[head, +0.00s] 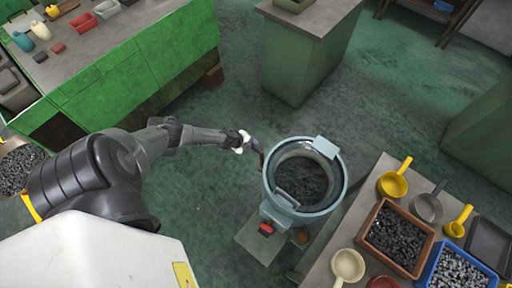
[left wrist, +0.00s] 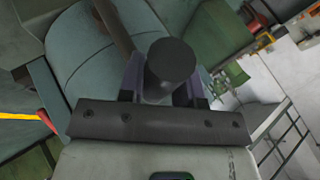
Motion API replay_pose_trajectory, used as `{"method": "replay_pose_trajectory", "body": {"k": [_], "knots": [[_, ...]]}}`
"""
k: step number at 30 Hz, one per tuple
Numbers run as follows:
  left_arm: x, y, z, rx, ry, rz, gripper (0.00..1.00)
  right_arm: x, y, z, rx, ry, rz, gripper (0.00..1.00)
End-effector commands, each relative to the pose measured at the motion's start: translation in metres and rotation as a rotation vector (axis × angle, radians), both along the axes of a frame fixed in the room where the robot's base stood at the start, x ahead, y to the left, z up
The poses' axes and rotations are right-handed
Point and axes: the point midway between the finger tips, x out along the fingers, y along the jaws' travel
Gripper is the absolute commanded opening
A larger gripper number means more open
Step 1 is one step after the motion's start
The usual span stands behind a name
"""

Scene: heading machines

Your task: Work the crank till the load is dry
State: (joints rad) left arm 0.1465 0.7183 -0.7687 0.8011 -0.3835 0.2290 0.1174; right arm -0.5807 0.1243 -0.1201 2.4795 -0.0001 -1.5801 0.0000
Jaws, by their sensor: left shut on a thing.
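The teal round machine (head: 332,213) stands on a base on the floor, right of centre in the head view, with its top open. Its drum holds a load of dark small pieces (head: 303,180). My left gripper (head: 256,147) is at the machine's upper left side, shut on the crank handle. In the left wrist view the handle is a dark round knob (left wrist: 170,62) between the two fingers (left wrist: 165,85), with the machine's teal body (left wrist: 85,55) beside it. The rest of the crank is mostly hidden. I cannot tell whether the load is wet or dry.
A table at the lower right holds a brown crate (head: 432,246) of dark pieces, a blue crate (head: 425,278), and several scoops and pans (head: 392,184). A green bench (head: 130,75) stands at the upper left and a green cabinet (head: 305,60) behind. Floor between is clear.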

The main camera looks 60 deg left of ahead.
Motion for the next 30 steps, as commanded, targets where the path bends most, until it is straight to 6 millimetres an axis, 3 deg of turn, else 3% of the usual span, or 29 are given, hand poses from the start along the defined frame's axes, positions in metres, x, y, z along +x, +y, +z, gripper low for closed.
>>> {"method": "replay_pose_trajectory", "body": {"k": [13, 14, 15, 21, 30], "knots": [[0.0009, 0.0027, 0.0015, 0.001, -0.004, 0.004, 0.0, 0.0003, 0.0024, 0.0003, 0.008, -0.001, -0.006, 0.5], [0.0009, 0.0027, 0.0015, 0.001, -0.004, 0.004, 0.35, 0.0003, 0.0024, 0.0003, 0.008, -0.001, -0.006, 0.5], [0.0008, 0.0027, 0.0014, 0.001, -0.004, 0.004, 0.38, 0.0003, 0.0024, 0.0003, 0.008, -0.001, -0.006, 0.5], [0.0, 0.0024, 0.0008, 0.001, -0.002, 0.004, 0.57, 0.0004, 0.0023, 0.0004, 0.008, -0.001, -0.005, 0.5], [-0.0025, 0.0029, 0.0031, 0.001, -0.001, 0.004, 0.57, 0.0003, 0.0007, 0.0022, 0.003, -0.002, -0.001, 0.5]]}}
